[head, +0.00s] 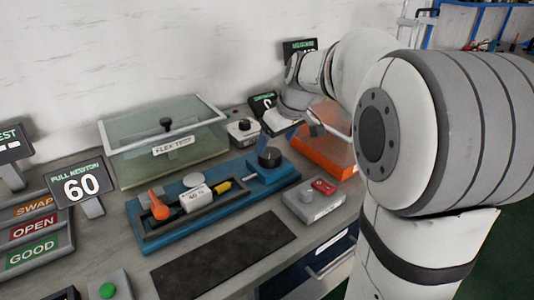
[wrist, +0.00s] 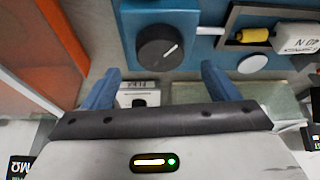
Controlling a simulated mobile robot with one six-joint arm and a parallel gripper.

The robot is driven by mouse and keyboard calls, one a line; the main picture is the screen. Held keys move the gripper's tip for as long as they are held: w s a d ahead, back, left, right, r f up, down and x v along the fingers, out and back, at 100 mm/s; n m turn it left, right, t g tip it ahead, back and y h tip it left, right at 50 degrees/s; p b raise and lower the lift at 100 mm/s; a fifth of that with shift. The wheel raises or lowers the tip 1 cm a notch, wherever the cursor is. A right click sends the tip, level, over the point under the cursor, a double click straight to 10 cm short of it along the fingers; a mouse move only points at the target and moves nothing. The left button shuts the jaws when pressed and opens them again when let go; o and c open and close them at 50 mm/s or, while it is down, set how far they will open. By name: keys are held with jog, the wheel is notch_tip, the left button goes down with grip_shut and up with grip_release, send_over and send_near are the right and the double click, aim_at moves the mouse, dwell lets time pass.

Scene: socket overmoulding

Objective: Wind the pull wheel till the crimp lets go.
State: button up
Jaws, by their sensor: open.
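The black pull wheel (head: 269,157) sits at the right end of the blue pull rig (head: 190,238). In the wrist view the wheel (wrist: 160,48), with a white mark on its face, lies ahead of and between my two blue fingertips. My gripper (wrist: 162,75) is open and empty, apart from the wheel. In the head view its fingers are partly hidden. A yellow piece (head: 222,187), perhaps the crimp, lies in the rig's tray beside a white block (head: 196,200) and an orange part (head: 158,206).
A clear lidded box (head: 165,145) labelled FLEX stands behind the rig. A small black-knobbed box (head: 243,131) and an orange tray (head: 325,155) stand behind and right. A grey box with a red switch (head: 313,203) stands in front. A dark mat (head: 225,260) lies bare.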

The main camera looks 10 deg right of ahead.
aim_at(270, 154)
jog(key=x, duration=0.5)
jog(key=shift+f+b, duration=0.2)
jog(key=shift+b, duration=0.2)
jog(key=c, duration=0.9)
jog(key=shift+a, duration=0.35)
jog(key=shift+c, duration=0.3)
jog(key=shift+d, duration=0.25)
jog(key=shift+a+r+m+h+p, duration=0.15)
jog(key=shift+m+h+p, duration=0.55)
jog(key=shift+m, duration=0.7)
jog(key=shift+m+h+p, duration=0.4)
jog(key=shift+m+p, duration=0.25)
jog(key=shift+m, duration=0.95)
